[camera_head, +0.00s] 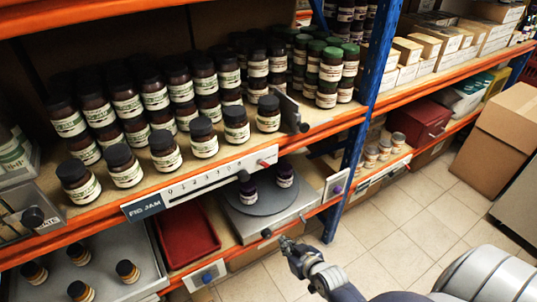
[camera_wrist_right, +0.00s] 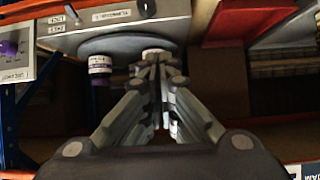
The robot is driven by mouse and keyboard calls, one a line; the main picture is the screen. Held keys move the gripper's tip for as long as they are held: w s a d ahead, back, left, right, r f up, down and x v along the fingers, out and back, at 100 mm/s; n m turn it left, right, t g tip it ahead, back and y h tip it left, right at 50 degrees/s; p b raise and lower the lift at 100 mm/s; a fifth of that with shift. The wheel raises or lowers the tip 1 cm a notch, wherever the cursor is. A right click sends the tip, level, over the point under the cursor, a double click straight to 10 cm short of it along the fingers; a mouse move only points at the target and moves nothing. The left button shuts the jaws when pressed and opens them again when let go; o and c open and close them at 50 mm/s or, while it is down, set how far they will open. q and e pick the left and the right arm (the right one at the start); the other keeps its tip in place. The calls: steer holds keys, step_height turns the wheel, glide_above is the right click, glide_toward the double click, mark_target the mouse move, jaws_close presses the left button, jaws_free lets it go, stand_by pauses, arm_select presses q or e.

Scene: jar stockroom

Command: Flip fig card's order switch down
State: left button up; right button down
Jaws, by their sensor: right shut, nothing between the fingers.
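The fig card (camera_head: 145,207) is a dark "FIG JAM" label at the left end of a white numbered strip (camera_head: 215,176) on the orange shelf edge. A small red-tipped piece (camera_head: 263,163) sticks out at the strip's right end; I cannot tell whether it is the order switch or which way it is set. My right gripper (camera_head: 285,243) is shut and empty, below and right of the strip, in front of the lower shelf. In the right wrist view its fingers (camera_wrist_right: 160,75) meet near the turntable. My left gripper is not in view.
Several dark-lidded jars (camera_head: 205,138) stand above the strip. Below are a grey turntable unit (camera_head: 262,224) with two purple-lidded jars, a red tray (camera_head: 187,236) and a white plate with a blue knob (camera_head: 204,276). A blue post (camera_head: 362,120) stands right.

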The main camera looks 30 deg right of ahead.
steer(key=w+r+t+p, duration=0.1)
steer(key=w+r+t, duration=0.1)
steer(key=r, duration=1.3)
steer(key=w+d+r+t+p, duration=0.1)
steer(key=w+r+t, duration=0.1)
steer(key=r, duration=1.4)
steer(key=shift+w+n+t+y, duration=0.2)
steer(key=shift+n+t+y, duration=0.1)
steer(key=shift+t, duration=0.6)
steer(key=shift+d+r, duration=0.1)
steer(key=p, duration=0.3)
glide_above(267, 166)
steer(key=w, duration=0.1)
steer(key=shift+w+f, duration=0.2)
steer(key=shift+f, duration=0.1)
steer(key=f, duration=0.1)
steer(key=s+f, duration=0.1)
steer(key=f, duration=0.1)
steer(key=shift+s+d+p, duration=0.1)
steer(key=shift+s+p, duration=0.1)
steer(key=shift+p, duration=0.1)
steer(key=shift+s+f, duration=0.35)
steer(key=shift+f, duration=0.15)
